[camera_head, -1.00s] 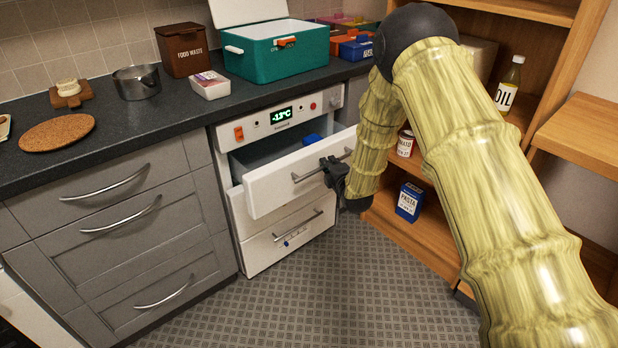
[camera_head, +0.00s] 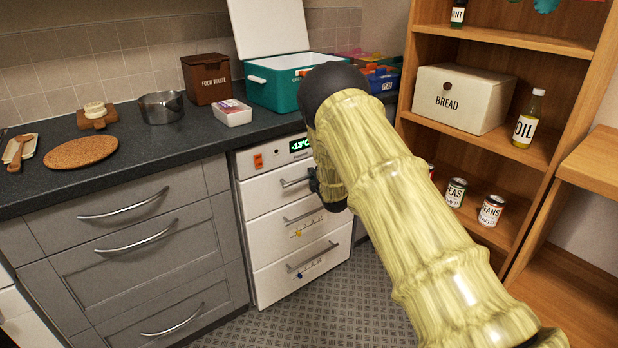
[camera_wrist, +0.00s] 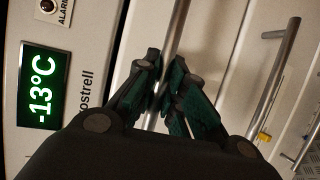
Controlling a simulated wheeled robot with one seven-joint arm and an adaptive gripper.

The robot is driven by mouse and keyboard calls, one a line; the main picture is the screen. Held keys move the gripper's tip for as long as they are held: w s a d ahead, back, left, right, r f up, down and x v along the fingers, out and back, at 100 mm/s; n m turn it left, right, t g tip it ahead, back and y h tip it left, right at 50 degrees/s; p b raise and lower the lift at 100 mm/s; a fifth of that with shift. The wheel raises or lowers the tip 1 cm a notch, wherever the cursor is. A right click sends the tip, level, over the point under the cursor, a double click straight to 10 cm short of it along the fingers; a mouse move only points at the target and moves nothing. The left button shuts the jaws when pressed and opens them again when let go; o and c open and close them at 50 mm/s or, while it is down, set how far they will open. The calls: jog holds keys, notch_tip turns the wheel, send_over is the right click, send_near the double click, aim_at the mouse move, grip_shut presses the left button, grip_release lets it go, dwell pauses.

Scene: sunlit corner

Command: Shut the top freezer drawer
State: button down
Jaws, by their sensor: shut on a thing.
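The top freezer drawer (camera_head: 274,193) is a white front under the control panel (camera_head: 273,155), and its face now lies about flush with the fronts below it. My gripper (camera_head: 317,184) is at the right part of its metal bar handle (camera_head: 293,182), partly hidden by my arm. In the wrist view my gripper (camera_wrist: 162,92) has its fingers closed around the top drawer's handle (camera_wrist: 170,45). The green display (camera_wrist: 43,95) reads -13°C beside it. The drawer's inside cannot be seen.
The middle drawer (camera_head: 285,235) and bottom drawer (camera_head: 300,275) look closed. A dark worktop (camera_head: 200,138) runs above, holding a green cool box (camera_head: 275,88) with its lid up. A wooden shelf unit (camera_head: 470,135) stands at the right. Patterned floor (camera_head: 345,310) is free in front.

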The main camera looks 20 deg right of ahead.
jog(key=shift+w+a+r, duration=0.15)
jog(key=c, duration=1.8)
grip_release()
jog(key=shift+w, duration=0.1)
jog(key=shift+o, duration=0.2)
jog(key=shift+s+a, duration=0.1)
jog(key=shift+s, duration=0.25)
jog(key=s+r, duration=0.2)
jog(key=s, duration=0.9)
jog(key=shift+a, duration=0.4)
jog(key=shift+s, duration=0.1)
